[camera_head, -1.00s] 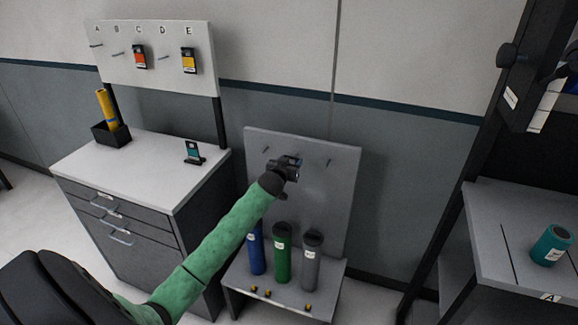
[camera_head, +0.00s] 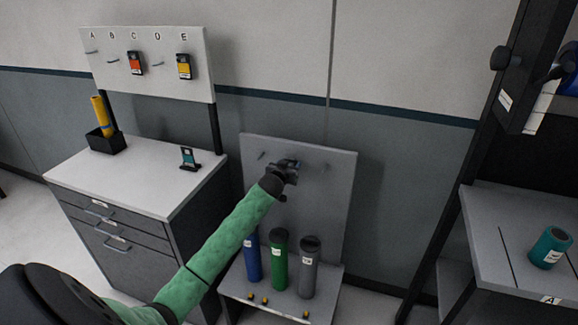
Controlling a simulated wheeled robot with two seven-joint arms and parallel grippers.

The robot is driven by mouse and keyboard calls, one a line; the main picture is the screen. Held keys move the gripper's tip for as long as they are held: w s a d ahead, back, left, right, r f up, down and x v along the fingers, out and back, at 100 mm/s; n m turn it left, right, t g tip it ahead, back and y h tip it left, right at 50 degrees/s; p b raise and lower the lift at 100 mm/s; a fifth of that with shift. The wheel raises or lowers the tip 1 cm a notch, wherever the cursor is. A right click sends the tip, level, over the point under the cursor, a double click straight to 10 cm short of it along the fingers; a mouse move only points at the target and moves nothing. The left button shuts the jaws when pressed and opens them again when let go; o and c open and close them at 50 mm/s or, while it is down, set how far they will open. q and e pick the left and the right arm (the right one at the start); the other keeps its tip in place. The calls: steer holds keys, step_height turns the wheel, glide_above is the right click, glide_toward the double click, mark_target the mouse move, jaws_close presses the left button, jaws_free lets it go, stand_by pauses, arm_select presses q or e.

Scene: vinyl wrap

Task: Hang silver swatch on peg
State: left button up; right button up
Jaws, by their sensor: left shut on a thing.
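My left gripper (camera_head: 288,168) is in front of the upper middle of a grey peg panel (camera_head: 337,195), between a peg at its left (camera_head: 262,155) and a peg at its right (camera_head: 325,167). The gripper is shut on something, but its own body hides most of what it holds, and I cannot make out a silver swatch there. On the white lettered board (camera_head: 195,40), a red-orange swatch (camera_head: 135,63) and a yellow swatch (camera_head: 184,67) hang from pegs; other pegs are bare. My right gripper is not in view.
Blue (camera_head: 251,258), green (camera_head: 279,260) and grey (camera_head: 309,267) rolls stand on a low shelf below the panel. A teal swatch stands in a holder (camera_head: 190,159) on the white-topped cabinet, near a black bin (camera_head: 107,142) with a yellow roll. A teal roll (camera_head: 550,247) stands far right.

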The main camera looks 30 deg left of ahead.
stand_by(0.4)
arm_select(q)
steer(key=o, duration=1)
steer(key=shift+o, duration=0.2)
steer(key=shift+s, duration=0.25)
steer(key=b+v, duration=0.3)
steer(key=v, duration=0.4)
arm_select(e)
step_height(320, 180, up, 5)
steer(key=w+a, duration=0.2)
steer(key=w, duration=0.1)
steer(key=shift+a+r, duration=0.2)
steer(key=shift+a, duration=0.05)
